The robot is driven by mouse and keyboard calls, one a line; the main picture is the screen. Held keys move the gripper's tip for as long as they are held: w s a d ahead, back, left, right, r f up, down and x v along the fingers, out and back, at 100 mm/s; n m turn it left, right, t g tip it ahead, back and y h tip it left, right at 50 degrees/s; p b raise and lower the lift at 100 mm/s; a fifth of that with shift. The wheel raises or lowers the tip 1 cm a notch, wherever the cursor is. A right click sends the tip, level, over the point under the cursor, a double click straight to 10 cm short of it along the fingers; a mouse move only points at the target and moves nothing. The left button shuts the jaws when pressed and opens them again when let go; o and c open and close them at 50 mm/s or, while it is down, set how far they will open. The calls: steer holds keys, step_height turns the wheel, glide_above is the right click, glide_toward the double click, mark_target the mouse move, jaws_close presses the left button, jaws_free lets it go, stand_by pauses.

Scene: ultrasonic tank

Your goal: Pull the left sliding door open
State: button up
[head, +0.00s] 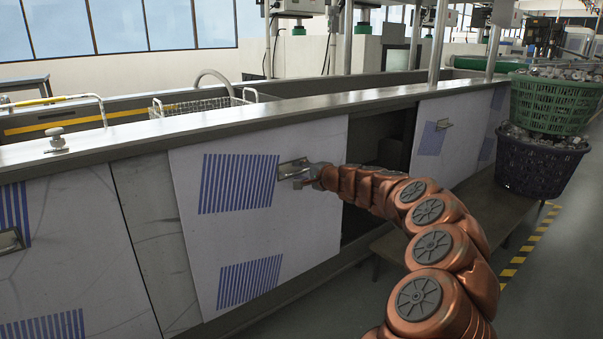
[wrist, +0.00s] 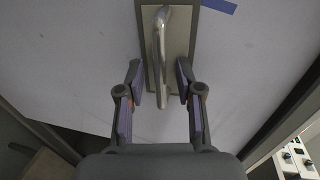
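A white sliding door (head: 230,205) with two blue striped patches stands in the front of the long tank, left of a dark opening. Its metal handle (head: 294,167) is near the upper right edge. In the wrist view the curved silver bar handle (wrist: 162,45) sits on a metal plate (wrist: 183,38) on the pale door face (wrist: 75,65). My gripper (wrist: 159,78) is open, one finger on each side of the handle's lower end, with gaps visible on both sides. In the head view my gripper (head: 311,176) is at the handle, partly hidden by my wrist.
A second door (head: 462,122) with a handle is right of the dark opening (head: 382,138); another (head: 60,275) is at far left. A metal rim (head: 250,116) runs above. Baskets (head: 540,170) stand at right on a low bench (head: 480,215). The floor at front is clear.

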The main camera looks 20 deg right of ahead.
steer(key=v, duration=1.2)
stand_by(0.5)
steer(key=s+a+r+n+g+y+p, duration=0.2)
steer(key=s+a+r+n+g+p, duration=0.15)
steer(key=s+a+r+p, duration=0.5)
steer(key=s+a+r+n+g+y+p, duration=0.1)
steer(key=s+a+r+n+g+p, duration=0.25)
steer(key=a, duration=0.75)
steer(key=s+a+r+n+g+y+p, duration=0.2)
steer(key=s+a+r+n+p, duration=0.3)
steer(key=a+r+p, duration=0.35)
steer(key=s+a+r+n+g+h+p, duration=0.2)
steer(key=s+n+g+h+p, duration=0.15)
steer(key=s+p, duration=1)
steer(key=s+d+r+g+h+p, duration=0.2)
steer(key=s+d+r+p, duration=0.1)
steer(key=s, duration=0.5)
steer(key=s+d+r+g+h+p, duration=0.2)
steer(key=s+d+p, duration=0.4)
steer(key=s, duration=0.3)
steer(key=shift+s+r+h+p, duration=0.35)
steer(key=shift+r+h+p, duration=0.3)
steer(key=shift+r+p, duration=0.15)
